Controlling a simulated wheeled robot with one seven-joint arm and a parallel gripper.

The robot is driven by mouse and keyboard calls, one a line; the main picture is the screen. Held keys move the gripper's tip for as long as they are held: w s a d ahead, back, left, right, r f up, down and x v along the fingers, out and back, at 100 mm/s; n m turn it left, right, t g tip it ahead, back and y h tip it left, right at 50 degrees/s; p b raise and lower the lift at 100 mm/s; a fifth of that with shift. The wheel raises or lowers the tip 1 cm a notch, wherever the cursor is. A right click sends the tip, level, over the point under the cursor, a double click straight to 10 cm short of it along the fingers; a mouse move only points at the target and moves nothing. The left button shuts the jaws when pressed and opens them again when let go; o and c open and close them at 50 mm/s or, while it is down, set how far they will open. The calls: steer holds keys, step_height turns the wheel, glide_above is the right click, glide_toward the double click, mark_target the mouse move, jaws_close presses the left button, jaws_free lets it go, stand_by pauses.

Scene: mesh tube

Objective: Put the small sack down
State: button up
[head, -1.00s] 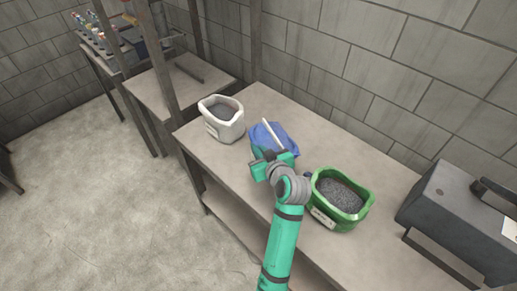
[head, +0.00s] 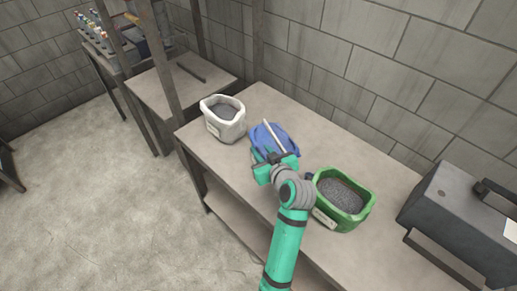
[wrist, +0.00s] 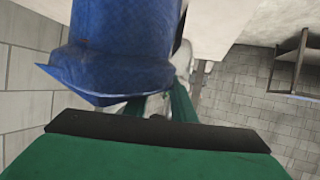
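The small sack is blue (head: 264,137), with a pale stick across its top, and appears on or just above the workbench (head: 210,154) between a white sack and a green one. My gripper (head: 277,168) is right up against its near side. In the wrist view the blue sack (wrist: 115,50) fills the upper left, its flared edge close to the camera. Green fingers (wrist: 165,103) show just below and beside it, with a pale gap between them. The fingertips are hidden by the sack, so I cannot tell whether they grip it.
A white sack with grey fill (head: 224,120) stands to the left on the bench. A green sack with dark grains (head: 340,198) stands close to the right of my gripper. A dark metal box (head: 465,220) is at the far right. A brick wall (head: 370,60) runs behind.

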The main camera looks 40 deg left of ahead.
steer(key=v, duration=1)
steer(key=shift+s, duration=0.15)
steer(key=shift+d, duration=0.1)
steer(key=shift+r, duration=0.1)
